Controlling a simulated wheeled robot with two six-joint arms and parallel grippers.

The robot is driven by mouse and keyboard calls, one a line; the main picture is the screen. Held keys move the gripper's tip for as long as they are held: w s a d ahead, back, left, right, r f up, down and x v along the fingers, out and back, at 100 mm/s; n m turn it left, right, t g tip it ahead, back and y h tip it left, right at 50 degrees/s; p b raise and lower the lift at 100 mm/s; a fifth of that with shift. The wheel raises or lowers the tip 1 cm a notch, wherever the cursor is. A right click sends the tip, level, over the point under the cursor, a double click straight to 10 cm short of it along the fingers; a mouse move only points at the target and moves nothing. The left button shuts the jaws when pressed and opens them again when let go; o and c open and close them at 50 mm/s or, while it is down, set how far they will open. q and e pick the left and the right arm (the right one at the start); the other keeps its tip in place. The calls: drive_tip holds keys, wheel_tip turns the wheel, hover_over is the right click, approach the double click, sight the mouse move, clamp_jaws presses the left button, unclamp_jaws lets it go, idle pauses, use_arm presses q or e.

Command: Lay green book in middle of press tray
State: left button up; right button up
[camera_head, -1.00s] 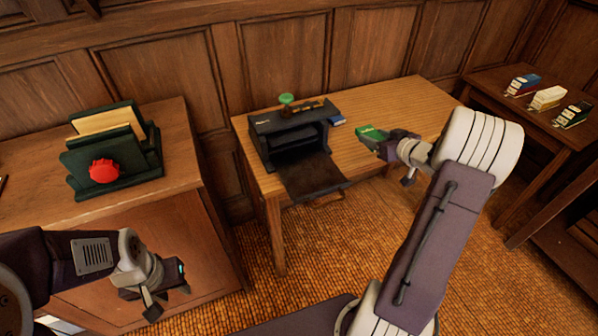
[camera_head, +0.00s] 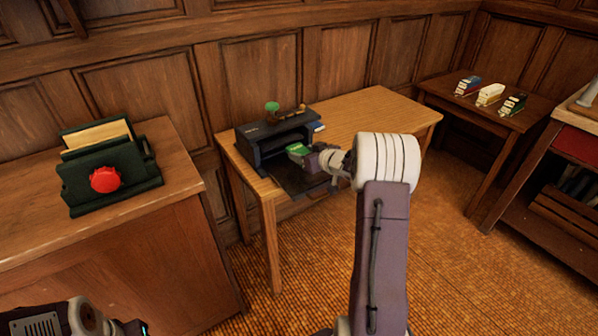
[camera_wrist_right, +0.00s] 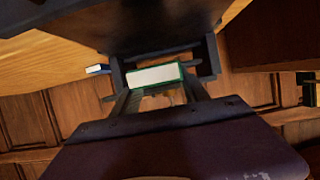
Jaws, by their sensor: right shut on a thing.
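The green book (camera_head: 298,149) is held in my right gripper (camera_head: 307,154), which is shut on it. In the right wrist view the book (camera_wrist_right: 155,75) shows a white page edge with a green border between the fingers. The press is a dark box on the wooden table, and its dark tray (camera_head: 291,184) sticks out at the front. The book is over the tray, close to the press opening; I cannot tell if it touches the tray.
A green knob (camera_head: 272,107) stands on top of the press (camera_head: 268,141). The wooden table (camera_head: 375,110) is clear on the right. A dark green rack with a red disc (camera_head: 105,179) stands on the left cabinet.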

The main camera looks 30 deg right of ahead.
sight(300, 170)
drive_tip(key=shift+w+a+f, duration=0.3)
drive_tip(key=shift+w+f, duration=0.1)
drive_tip(key=shift+w, duration=0.05)
wheel_tip(300, 170, down, 4)
drive_tip(key=shift+f+b, duration=0.1)
drive_tip(key=shift+b, duration=1.15)
drive_tip(key=o, duration=1.4)
